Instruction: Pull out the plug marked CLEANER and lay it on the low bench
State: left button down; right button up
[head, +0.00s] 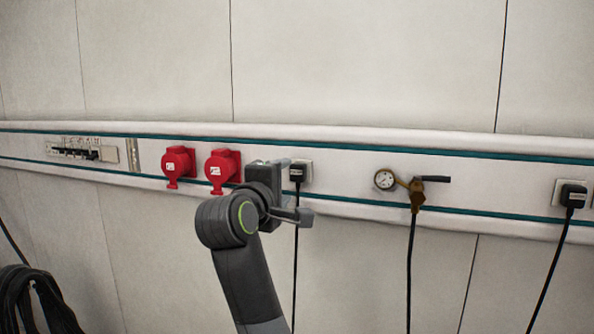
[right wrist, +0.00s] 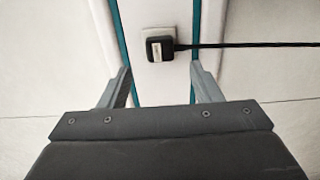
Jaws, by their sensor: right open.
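A black plug (head: 297,173) sits in a white wall socket (head: 307,175) on the rail, its cord hanging straight down. It also shows in the right wrist view (right wrist: 160,49), with a small pale label too small to read. My right gripper (head: 296,189) is open and empty in front of this plug. In the right wrist view the fingers (right wrist: 160,70) stand either side of the plug's line, short of it and apart from it. A second black plug (head: 573,195) sits in a socket at the far right, its label unreadable. My left gripper and the low bench are not in view.
Two red sockets (head: 179,165) (head: 222,170) sit on the rail left of my right gripper. A gauge (head: 384,179) with a brass valve and hanging hose (head: 410,265) is to its right. A switch panel (head: 85,150) and coiled black cable (head: 35,302) are at the left.

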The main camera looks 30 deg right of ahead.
aim_at(296, 174)
jog(key=p+x, duration=0.1)
jog(key=x, duration=0.4)
jog(key=shift+d, duration=0.1)
jog(key=shift+x, duration=0.85)
dwell(0.4)
jog(key=shift+c, duration=0.2)
grip_shut()
jog(key=shift+s, duration=0.1)
jog(key=shift+b+v, duration=0.8)
jog(key=shift+v, duration=2.15)
